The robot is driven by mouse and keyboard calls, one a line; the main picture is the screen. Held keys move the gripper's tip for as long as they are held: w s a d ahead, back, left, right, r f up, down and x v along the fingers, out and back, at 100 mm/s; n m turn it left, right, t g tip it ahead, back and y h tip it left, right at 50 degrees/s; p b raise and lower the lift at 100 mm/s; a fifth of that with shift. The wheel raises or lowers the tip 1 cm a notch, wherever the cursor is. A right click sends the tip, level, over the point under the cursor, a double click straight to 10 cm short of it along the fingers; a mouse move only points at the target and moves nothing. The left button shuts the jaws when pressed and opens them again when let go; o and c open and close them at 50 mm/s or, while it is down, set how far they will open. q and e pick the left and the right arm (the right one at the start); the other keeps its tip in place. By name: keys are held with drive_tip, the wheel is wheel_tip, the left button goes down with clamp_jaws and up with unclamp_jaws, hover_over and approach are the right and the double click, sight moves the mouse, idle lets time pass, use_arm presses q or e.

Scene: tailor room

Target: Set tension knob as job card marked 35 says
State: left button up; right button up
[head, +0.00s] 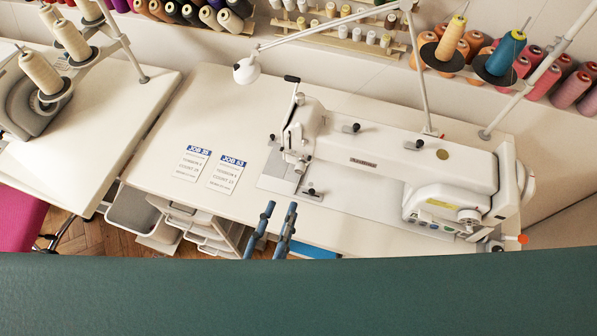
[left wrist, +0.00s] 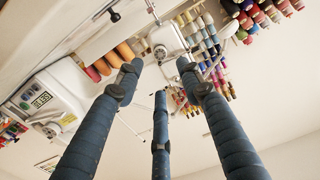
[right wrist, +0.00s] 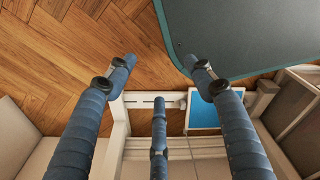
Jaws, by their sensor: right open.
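Two white job cards with blue headers lie flat on the table: the left one (head: 191,164) appears to read JOB 35, the right one (head: 227,176) JOB 53. Their smaller lines are too small to read surely. The white sewing machine (head: 385,155) stands right of them. It has small dark knobs on its body, one near the middle (head: 351,128); I cannot tell which is the tension knob. My left gripper (head: 278,207) is open and empty at the table's front edge, below the machine; its spread fingers show in the left wrist view (left wrist: 158,72). My right gripper (right wrist: 160,75) is open and empty.
A lamp (head: 246,71) on a long arm reaches over the table (head: 166,130). Thread spools line the back wall. Drawers (head: 205,228) stand under the table. A second table (head: 90,135) is at left. A teal surface (head: 300,295) fills the front.

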sight(299, 172)
use_arm(q)
drive_tip(key=p+x, duration=0.1)
drive_tip(key=x, duration=0.7)
drive_tip(key=shift+w+d+p, duration=0.1)
drive_tip(key=shift+w+p, duration=0.25)
drive_tip(key=shift+w+d+f, duration=0.1)
drive_tip(key=shift+w+d, duration=0.05)
drive_tip(key=shift+w, duration=0.4)
use_arm(e)
drive_tip(key=shift+s+r, duration=0.3)
drive_tip(key=shift+r, duration=0.2)
drive_tip(key=shift+s+r, duration=0.25)
drive_tip(key=shift+r, duration=0.2)
use_arm(q)
clamp_jaws()
use_arm(e)
drive_tip(key=shift+w, duration=0.1)
